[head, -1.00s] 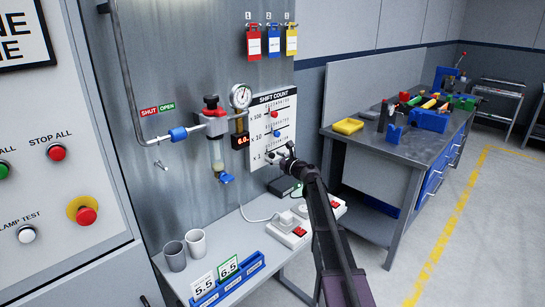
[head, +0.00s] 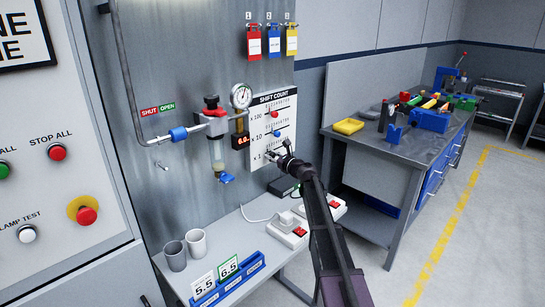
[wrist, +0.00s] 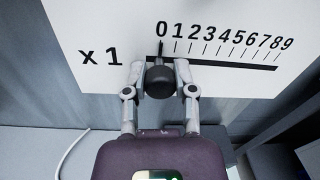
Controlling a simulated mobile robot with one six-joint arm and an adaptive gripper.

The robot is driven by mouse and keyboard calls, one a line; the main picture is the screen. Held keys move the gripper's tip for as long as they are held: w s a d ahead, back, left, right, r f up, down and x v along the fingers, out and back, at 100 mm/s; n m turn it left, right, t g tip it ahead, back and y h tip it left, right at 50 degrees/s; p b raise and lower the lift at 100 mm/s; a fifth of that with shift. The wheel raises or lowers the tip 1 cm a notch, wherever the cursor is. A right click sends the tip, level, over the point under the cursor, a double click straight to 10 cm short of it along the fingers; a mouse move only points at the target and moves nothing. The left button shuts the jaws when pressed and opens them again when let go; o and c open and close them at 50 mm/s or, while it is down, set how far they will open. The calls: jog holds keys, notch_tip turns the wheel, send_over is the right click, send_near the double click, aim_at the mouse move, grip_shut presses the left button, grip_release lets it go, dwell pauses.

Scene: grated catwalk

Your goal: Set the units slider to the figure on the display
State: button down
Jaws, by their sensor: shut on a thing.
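The shift count board (head: 286,112) hangs on the steel wall with rows x 100, x 10 and x 1. In the wrist view, the black units slider knob (wrist: 160,82) sits at the left end of the x 1 slot (wrist: 235,66), its pointer by the 0. My gripper (wrist: 160,70) is shut on this knob, one finger on each side. In the head view, my gripper (head: 275,154) is at the x 1 row and hides the knob. The small display (head: 240,141) left of the board shows orange digits like 6.0; they are too small to read surely.
A red knob (head: 275,114) and a blue knob (head: 277,132) are on the upper rows. A shelf (head: 237,229) below holds cups, cards and switch boxes.

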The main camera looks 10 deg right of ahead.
jog(key=shift+w+d, duration=0.45)
jog(key=shift+d, duration=0.1)
jog(key=shift+c, duration=2)
grip_release()
jog(key=shift+s, duration=0.1)
jog(key=v, duration=1.2)
